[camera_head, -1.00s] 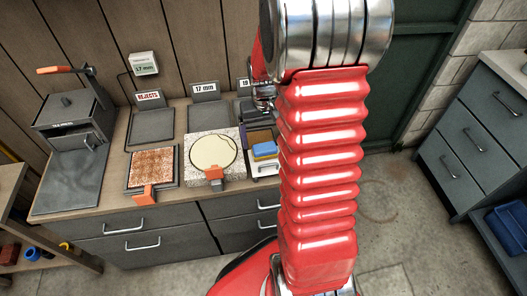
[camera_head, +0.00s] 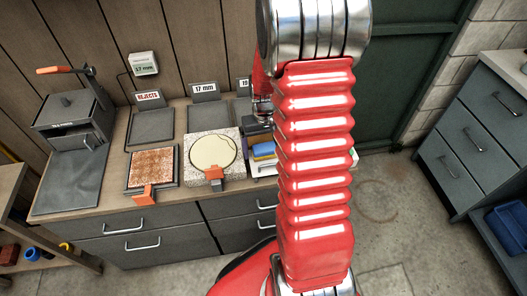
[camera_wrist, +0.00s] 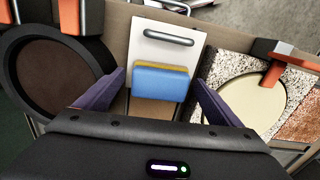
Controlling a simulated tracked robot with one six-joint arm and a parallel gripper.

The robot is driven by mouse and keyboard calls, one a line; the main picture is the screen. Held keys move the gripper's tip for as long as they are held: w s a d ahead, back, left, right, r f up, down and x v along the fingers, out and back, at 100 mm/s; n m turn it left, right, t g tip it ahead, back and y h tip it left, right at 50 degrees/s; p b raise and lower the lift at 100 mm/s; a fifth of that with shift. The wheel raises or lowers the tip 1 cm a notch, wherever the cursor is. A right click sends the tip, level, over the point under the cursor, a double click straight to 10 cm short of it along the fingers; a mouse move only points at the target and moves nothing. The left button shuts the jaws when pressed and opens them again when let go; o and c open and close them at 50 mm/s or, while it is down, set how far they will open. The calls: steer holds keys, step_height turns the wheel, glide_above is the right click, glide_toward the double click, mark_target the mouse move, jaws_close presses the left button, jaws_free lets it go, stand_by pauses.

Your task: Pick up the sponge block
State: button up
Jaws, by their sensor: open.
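The sponge block is blue with a thin yellow layer along its far side. In the wrist view the sponge block (camera_wrist: 160,82) lies on a pale board with a grey handle. My gripper (camera_wrist: 159,80) is open, with one purple finger to the left of the sponge and one to the right; both look apart from it. In the head view the sponge block (camera_head: 264,150) shows on the bench just left of my red arm, below my wrist. My arm hides what lies to its right.
A speckled slab with a cream disc (camera_head: 212,152) and orange clamp lies left of the sponge in the head view. A dark round dish (camera_wrist: 55,75) is close to my left finger in the wrist view.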

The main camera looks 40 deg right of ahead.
mark_target(264, 147)
steer(key=shift+c, duration=0.5)
steer(key=c, duration=1.1)
steer(key=shift+c, duration=0.2)
step_height(264, 147, up, 10)
steer(key=o, duration=0.6)
steer(key=shift+c, duration=0.2)
steer(key=c, duration=0.4)
